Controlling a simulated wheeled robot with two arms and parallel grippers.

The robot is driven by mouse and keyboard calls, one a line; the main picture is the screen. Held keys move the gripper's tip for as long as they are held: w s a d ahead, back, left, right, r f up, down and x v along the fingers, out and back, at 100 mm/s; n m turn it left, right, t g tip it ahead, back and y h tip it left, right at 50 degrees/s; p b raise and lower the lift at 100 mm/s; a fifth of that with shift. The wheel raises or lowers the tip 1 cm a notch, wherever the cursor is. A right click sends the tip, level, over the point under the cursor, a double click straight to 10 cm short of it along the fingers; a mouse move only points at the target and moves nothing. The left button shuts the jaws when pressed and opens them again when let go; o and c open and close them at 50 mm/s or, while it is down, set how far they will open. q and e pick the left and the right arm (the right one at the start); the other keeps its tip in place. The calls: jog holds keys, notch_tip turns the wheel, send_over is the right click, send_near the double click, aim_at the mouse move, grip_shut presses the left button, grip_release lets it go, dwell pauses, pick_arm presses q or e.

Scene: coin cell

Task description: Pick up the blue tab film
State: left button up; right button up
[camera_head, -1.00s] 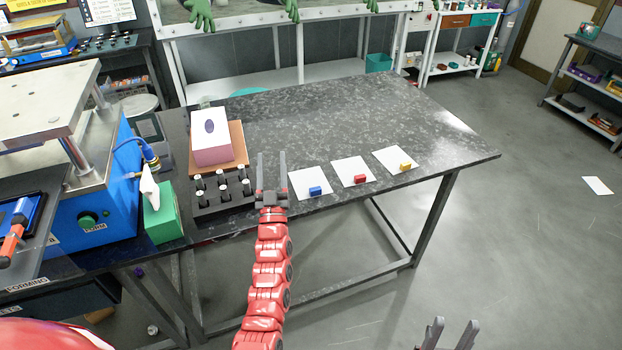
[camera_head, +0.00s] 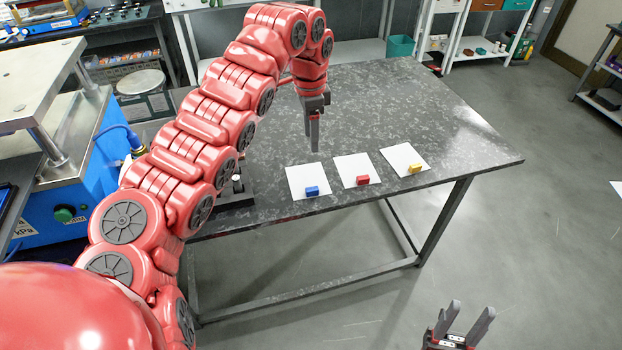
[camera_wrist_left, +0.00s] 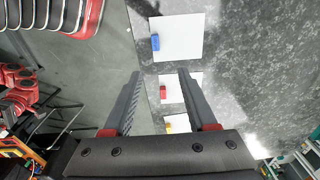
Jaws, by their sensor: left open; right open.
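The blue tab film, a white sheet with a small blue block (camera_head: 312,191) at its front edge, lies on the dark speckled table. The sheet (camera_head: 303,177) is the leftmost of three. In the left wrist view the blue block (camera_wrist_left: 155,43) and its sheet (camera_wrist_left: 182,38) show beyond the fingers. My left gripper (camera_head: 315,148) points down above the table, just behind the blue-tab sheet. It is open and empty in the left wrist view (camera_wrist_left: 158,80). My right gripper (camera_head: 472,312) is open and empty at the lower right, in front of the table and well away from the sheets.
A sheet with a red block (camera_head: 363,181) and one with a yellow block (camera_head: 415,169) lie to the right. A blue press (camera_head: 75,180) stands at left. My left arm hides much of the table's left side. The table's back right (camera_head: 420,110) is clear.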

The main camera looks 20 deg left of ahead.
pick_arm(q)
jog(key=p, duration=0.4)
send_over(308, 189)
notch_tip(308, 189, down, 12)
jog(key=shift+w+d+r, duration=0.1)
jog(key=shift+w, duration=0.05)
jog(key=shift+f+p, duration=0.3)
jog(key=shift+f, duration=0.05)
jog(key=f, duration=0.1)
jog(key=f+p, duration=0.2)
jog(key=shift+s+f, duration=0.25)
jog(key=shift+f, duration=0.55)
grip_shut()
